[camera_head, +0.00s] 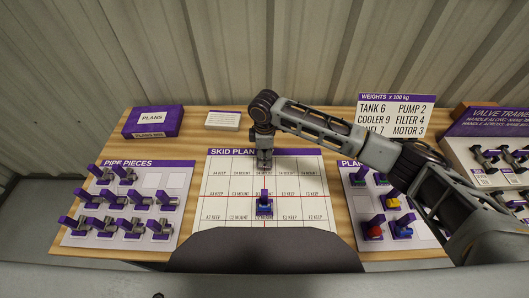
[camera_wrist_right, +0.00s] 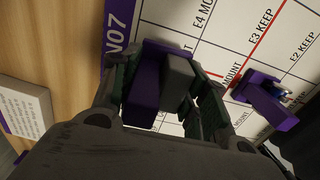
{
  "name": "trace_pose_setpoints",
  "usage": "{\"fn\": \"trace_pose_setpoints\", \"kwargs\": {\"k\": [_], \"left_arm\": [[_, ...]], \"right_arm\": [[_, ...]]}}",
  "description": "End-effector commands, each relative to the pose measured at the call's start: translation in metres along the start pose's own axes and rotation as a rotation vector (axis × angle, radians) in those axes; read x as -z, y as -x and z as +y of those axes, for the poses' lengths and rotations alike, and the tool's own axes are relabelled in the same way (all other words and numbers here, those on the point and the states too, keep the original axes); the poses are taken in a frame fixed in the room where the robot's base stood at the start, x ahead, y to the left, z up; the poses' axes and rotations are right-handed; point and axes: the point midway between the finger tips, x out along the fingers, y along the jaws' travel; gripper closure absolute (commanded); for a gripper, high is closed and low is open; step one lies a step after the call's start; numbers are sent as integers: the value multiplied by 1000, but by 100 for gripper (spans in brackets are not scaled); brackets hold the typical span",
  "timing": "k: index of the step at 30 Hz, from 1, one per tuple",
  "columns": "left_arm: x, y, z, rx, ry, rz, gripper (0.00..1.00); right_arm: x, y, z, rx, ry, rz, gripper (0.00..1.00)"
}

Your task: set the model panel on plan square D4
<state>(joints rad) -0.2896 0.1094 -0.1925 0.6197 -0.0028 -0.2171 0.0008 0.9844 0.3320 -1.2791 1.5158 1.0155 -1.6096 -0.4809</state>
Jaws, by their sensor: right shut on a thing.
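My right gripper (camera_head: 264,163) is over the upper middle of the skid plan board (camera_head: 225,180), around the column D, row 4 area. In the right wrist view my right gripper (camera_wrist_right: 168,95) is shut on the model panel (camera_wrist_right: 178,78), a grey block beside a purple upright part. The panel is close to the board; I cannot tell whether it touches it. The D4 label is hidden under the gripper and panel. E4 (camera_wrist_right: 203,22) lies bare beside it. My left gripper is not in view.
A blue model with a purple tag (camera_head: 264,204) stands on the plan's lower middle. The pipe pieces board (camera_head: 150,181) is at left, another board with several models (camera_head: 358,205) at right. A purple plans box (camera_head: 153,121) and a weights sign (camera_head: 396,114) stand behind.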

Motion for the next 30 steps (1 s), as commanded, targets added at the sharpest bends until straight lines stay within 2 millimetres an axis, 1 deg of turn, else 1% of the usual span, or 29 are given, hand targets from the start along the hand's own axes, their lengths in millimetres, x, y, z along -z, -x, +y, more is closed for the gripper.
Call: {"fn": "trace_pose_setpoints", "kwargs": {"k": [16,30], "left_arm": [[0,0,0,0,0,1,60],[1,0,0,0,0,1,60]], "right_arm": [[0,-16,0,0,0,1,84],[0,-17,0,-1,0,1,84]]}}
